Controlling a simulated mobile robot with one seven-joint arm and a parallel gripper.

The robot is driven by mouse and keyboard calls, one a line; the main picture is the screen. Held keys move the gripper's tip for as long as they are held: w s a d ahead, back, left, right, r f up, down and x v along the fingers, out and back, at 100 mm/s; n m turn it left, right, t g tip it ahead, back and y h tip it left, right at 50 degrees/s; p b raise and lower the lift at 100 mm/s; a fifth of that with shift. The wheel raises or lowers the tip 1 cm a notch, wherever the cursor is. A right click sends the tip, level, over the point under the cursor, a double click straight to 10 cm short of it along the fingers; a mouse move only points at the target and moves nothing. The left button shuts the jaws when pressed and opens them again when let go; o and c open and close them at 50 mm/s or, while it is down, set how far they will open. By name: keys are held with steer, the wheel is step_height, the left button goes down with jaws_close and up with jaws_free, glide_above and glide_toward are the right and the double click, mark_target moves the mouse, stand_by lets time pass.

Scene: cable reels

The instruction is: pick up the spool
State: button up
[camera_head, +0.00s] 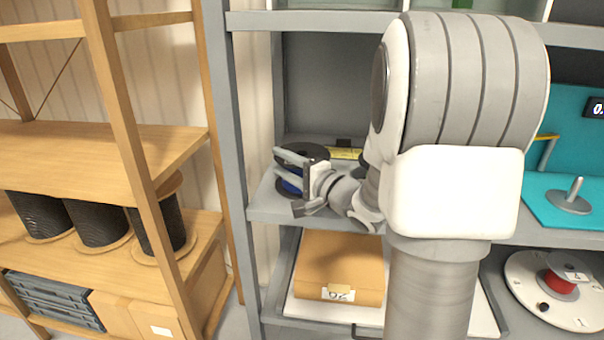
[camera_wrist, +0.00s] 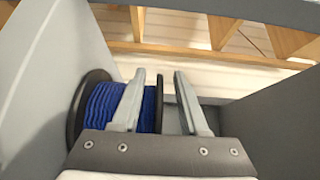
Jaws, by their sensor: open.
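The spool (camera_head: 292,188) has blue cable wound between black flanges and sits on the grey shelf, partly hidden behind my gripper in the head view. In the wrist view the spool (camera_wrist: 102,104) is at the left, with one finger crossing in front of its blue winding. One black flange (camera_wrist: 159,102) shows in the gap between the fingers. My gripper (camera_head: 279,163) is open at the spool, and its fingers also show in the wrist view (camera_wrist: 160,76). I cannot tell whether a finger touches the spool.
A grey upright (camera_head: 229,150) stands just left of the spool. Below the shelf is a cardboard box (camera_head: 340,265). A white reel (camera_head: 530,300) lies at the lower right, under a teal panel (camera_head: 545,205). A wooden rack (camera_head: 120,150) with dark reels stands at the left.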

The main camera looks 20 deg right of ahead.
steer(key=shift+w+a, duration=0.15)
steer(key=shift+w, duration=0.35)
jaws_close()
stand_by(1.0)
